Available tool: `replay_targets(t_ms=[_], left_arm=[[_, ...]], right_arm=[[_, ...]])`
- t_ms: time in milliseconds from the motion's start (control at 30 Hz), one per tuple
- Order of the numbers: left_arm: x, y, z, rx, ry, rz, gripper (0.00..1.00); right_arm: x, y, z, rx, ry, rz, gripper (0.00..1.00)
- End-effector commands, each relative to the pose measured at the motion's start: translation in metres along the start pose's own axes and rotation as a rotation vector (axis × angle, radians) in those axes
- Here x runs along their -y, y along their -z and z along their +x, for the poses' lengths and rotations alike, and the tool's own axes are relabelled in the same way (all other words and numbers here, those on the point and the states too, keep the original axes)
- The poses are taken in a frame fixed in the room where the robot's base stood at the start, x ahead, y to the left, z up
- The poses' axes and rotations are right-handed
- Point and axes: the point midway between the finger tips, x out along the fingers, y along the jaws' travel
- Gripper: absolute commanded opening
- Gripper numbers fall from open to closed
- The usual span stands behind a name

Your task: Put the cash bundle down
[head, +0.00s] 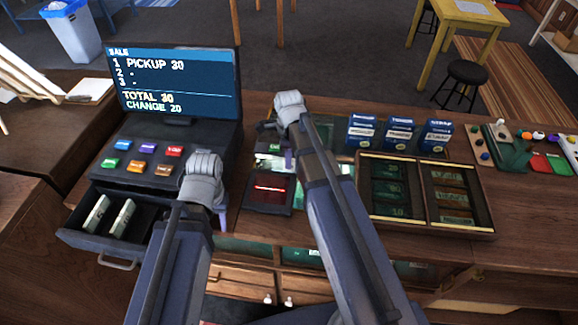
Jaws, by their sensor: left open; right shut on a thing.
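My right gripper (289,105) is over the counter, behind the small black tray with a red pad. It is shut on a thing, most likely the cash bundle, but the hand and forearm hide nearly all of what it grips. I cannot tell whether that thing touches the counter. My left gripper (205,180) is open, at the right end of the cash drawer (72,237) and in front of the register keys. Its fingers are mostly hidden behind the hand. Two pale bundles (97,214) (123,218) stand in the left part of the open drawer.
The register screen (175,82) reads pickup 30, total 30, change 20. The black tray (268,192) lies between my arms. Right of my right arm are several blue-white boxes (399,135) and a wooden display case (427,190). Bare counter (530,215) lies at far right.

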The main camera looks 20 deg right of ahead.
Motion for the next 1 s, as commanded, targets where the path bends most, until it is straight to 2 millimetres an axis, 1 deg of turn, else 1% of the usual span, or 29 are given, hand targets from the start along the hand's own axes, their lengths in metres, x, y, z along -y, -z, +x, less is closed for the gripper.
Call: replay_targets(t_ms=[33, 67, 300, 467, 500, 700, 767, 1000], left_arm=[[-0.001, 0.0007, 0.0109, 0.0, 0.0, 0.0, 0.42], [-0.0011, 0.0007, 0.0118, 0.0, 0.0, -0.001, 0.42], [-0.0009, 0.0005, 0.0091, 0.0, 0.0, -0.001, 0.42], [-0.0013, 0.0008, 0.0136, 0.0, 0.0, -0.001, 0.42], [-0.0013, 0.0008, 0.0136, 0.0, 0.0, -0.001, 0.42], [-0.0012, 0.0007, 0.0125, 0.0, 0.0, -0.001, 0.42], [-0.0012, 0.0007, 0.0124, 0.0, 0.0, -0.001, 0.42], [-0.0012, 0.0007, 0.0122, 0.0, 0.0, -0.001, 0.42]], right_arm=[[0.0001, 0.0, 0.0109, 0.0, 0.0, 0.0, 0.0], [0.0001, 0.0, 0.0119, 0.0, 0.0, 0.0, 0.0], [0.0001, 0.0, 0.0092, 0.0, 0.0, 0.0, 0.0], [0.0, 0.0, 0.0137, 0.0, 0.0, 0.0, 0.0], [0.0, 0.0, 0.0137, 0.0, 0.0, 0.0, 0.15], [0.0, 0.0, 0.0125, 0.0, 0.0, 0.0, 0.38], [0.0, 0.0, 0.0125, 0.0, 0.0, 0.0, 0.44], [0.0, 0.0, 0.0123, 0.0, 0.0, 0.0, 0.44]])
